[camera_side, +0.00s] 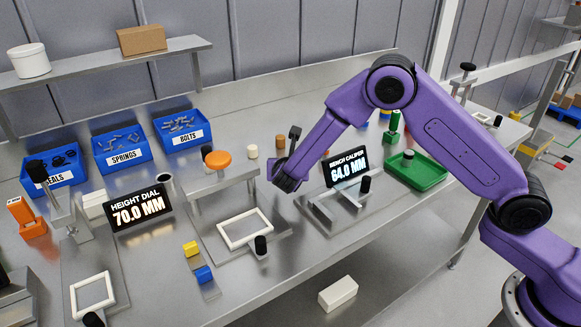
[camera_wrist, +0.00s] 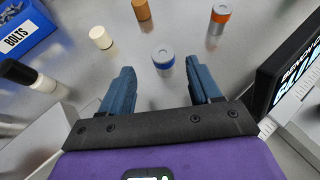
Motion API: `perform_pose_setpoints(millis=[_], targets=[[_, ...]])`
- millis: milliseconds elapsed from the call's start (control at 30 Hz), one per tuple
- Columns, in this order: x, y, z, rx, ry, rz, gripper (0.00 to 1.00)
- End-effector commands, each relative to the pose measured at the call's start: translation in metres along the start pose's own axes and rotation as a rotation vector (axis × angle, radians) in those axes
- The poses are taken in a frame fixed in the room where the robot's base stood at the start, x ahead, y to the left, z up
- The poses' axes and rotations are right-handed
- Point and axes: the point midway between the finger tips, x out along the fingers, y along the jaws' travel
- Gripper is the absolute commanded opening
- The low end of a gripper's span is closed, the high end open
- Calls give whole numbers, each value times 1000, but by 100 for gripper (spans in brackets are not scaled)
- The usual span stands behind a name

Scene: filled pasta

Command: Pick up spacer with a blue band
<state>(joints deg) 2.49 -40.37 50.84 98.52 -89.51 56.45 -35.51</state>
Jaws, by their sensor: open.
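The spacer with a blue band (camera_wrist: 163,59) is a short grey upright cylinder with a hole in its top. It stands on the metal bench, ahead of and between my fingers in the wrist view. My gripper (camera_wrist: 160,68) is open, with a finger to either side of the spacer in the picture and nothing held. In the side view my gripper (camera_side: 284,182) is over the middle of the bench, left of the caliper display. I cannot pick out the blue-banded spacer there; my gripper may hide it.
An orange-banded spacer (camera_wrist: 220,15) stands beyond to the right. A cream cylinder (camera_wrist: 101,38) and a brown cylinder (camera_wrist: 141,9) stand left. The caliper display (camera_wrist: 290,75) is close on the right. A bolts bin (camera_wrist: 20,32) is at far left. A green tray (camera_side: 416,169) lies right.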

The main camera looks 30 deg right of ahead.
Motion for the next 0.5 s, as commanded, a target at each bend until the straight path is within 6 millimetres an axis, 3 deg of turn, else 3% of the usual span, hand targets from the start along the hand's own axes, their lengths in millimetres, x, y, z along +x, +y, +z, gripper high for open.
perform_pose_setpoints(millis=[267,500], targets=[[20,-2,0,1,1,-2,63],[52,-5,-1,0,1,-1,63]])
